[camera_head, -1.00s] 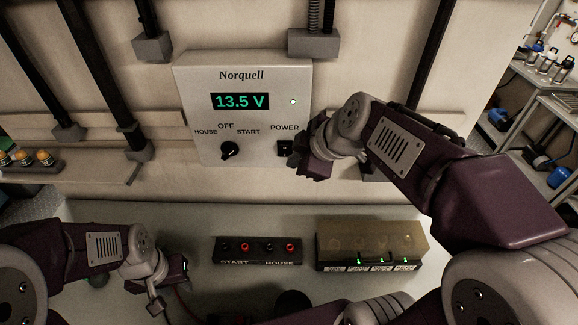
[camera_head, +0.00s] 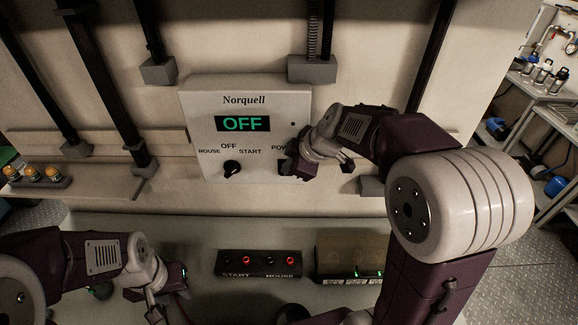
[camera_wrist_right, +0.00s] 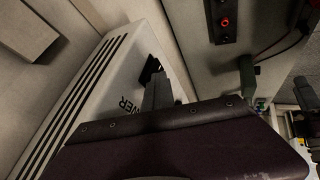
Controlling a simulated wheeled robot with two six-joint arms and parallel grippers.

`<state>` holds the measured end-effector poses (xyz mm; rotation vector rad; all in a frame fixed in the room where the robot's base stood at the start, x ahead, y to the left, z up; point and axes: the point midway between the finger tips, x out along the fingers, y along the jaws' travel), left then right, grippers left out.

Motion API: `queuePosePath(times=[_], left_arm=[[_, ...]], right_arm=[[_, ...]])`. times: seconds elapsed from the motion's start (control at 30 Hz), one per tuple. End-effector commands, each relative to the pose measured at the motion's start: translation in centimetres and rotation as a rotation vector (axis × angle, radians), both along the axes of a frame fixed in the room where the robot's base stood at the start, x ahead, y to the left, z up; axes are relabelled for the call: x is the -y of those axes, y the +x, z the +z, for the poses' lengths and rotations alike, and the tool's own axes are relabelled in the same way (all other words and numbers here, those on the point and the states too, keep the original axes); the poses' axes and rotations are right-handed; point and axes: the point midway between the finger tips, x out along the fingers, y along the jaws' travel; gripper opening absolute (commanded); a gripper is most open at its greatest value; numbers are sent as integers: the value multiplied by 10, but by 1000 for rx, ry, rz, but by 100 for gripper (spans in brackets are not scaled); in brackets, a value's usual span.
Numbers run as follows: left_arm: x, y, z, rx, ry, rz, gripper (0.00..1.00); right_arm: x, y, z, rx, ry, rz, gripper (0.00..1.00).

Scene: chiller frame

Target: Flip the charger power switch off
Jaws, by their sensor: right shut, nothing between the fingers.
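The white Norquell charger (camera_head: 205,95) is mounted on the wall, and its display (camera_head: 242,124) reads OFF in green. The small indicator light (camera_head: 293,124) at its right is dark. The black power switch (camera_head: 283,167) is at its lower right, partly hidden by my right gripper (camera_head: 289,170). In the right wrist view my shut, empty right gripper (camera_wrist_right: 158,92) points at the black switch (camera_wrist_right: 150,69); I cannot tell whether they touch. My left gripper (camera_head: 157,307) is low at the left, away from the charger; its jaw state is unclear.
A black rotary knob (camera_head: 232,168) sits left of the switch. Below are a terminal strip (camera_head: 258,263) marked START and HOUSE and a box with green lights (camera_head: 340,250), partly behind my right arm. Amber-capped items (camera_head: 33,173) stand at far left.

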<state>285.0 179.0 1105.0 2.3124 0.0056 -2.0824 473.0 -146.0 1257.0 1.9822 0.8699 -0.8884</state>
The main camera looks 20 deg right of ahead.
Motion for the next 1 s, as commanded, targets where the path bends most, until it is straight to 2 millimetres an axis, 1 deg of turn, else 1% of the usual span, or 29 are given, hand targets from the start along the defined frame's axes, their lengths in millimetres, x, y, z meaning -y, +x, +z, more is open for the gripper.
queuePosePath(times=[0.27, 0.6, 1.0], left_arm=[[0, 0, 0, 0, 0, 0, 36], [0, 0, 8, 0, 0, 0, 36], [0, 0, 8, 0, 0, 0, 36]], right_arm=[[0, 0, 2, 8, -2, -1, 0], [0, 0, 17, 9, -2, -1, 0], [-2, 0, 18, 7, -1, -1, 0]])
